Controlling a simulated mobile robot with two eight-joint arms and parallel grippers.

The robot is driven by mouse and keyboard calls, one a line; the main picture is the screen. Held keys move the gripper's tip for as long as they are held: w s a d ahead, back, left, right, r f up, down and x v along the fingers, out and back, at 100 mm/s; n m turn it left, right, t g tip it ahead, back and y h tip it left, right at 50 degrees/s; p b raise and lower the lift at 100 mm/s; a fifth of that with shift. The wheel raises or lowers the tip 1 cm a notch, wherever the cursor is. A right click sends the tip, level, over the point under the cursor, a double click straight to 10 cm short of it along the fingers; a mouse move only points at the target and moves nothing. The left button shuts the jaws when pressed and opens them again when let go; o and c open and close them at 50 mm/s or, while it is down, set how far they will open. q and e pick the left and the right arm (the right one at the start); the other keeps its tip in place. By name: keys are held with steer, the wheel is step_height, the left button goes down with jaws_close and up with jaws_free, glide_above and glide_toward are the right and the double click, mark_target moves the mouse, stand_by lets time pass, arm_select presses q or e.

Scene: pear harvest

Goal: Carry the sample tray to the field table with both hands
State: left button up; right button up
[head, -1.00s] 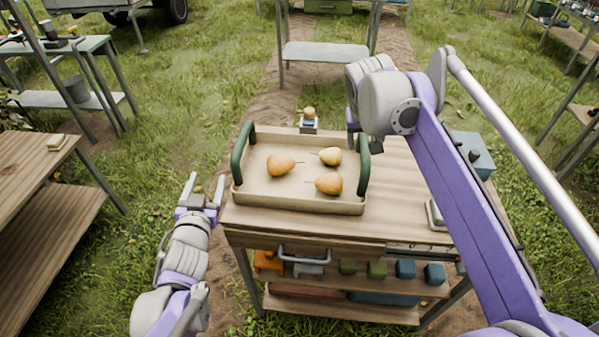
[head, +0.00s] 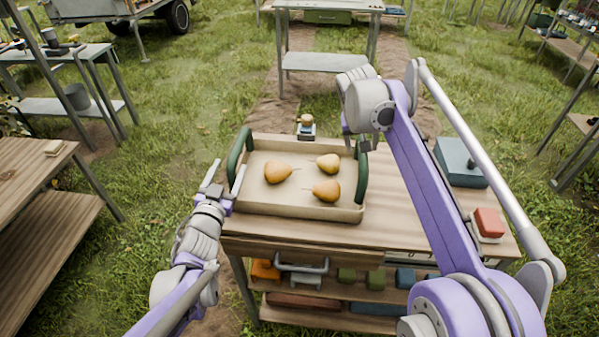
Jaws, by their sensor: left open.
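The sample tray (head: 300,209), beige with low walls, stands level on a wooden bench and holds three yellow-orange pears (head: 278,172). It has a dark green upright handle on its left side (head: 237,158) and one on its right side (head: 361,175). My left gripper (head: 230,166) is open at the tray's left end, its fingers close to the left handle; I cannot tell whether they touch it. My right gripper (head: 365,146) is at the top of the right handle, mostly hidden by its own wrist, so its jaws do not show clearly.
The wooden bench (head: 395,215) carries a small scale-like item (head: 306,127), a blue-grey box (head: 461,162) and a red-topped block (head: 488,224). Several coloured blocks lie on its shelf. A grey table (head: 325,60) stands behind across a dirt path. A wooden shelf stands at left; grass lies between.

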mark_target(236, 153)
arm_select(q)
steer(key=w, duration=0.4)
steer(key=w+d, duration=0.1)
steer(key=w, duration=0.1)
steer(key=shift+w+d, duration=0.1)
steer(key=shift+w, duration=0.3)
arm_select(e)
steer(key=x, duration=0.7)
steer(key=shift+r, duration=0.1)
arm_select(q)
steer(key=shift+c, duration=0.3)
arm_select(e)
steer(key=shift+c, duration=0.4)
arm_select(q)
jaws_close()
arm_select(e)
jaws_close()
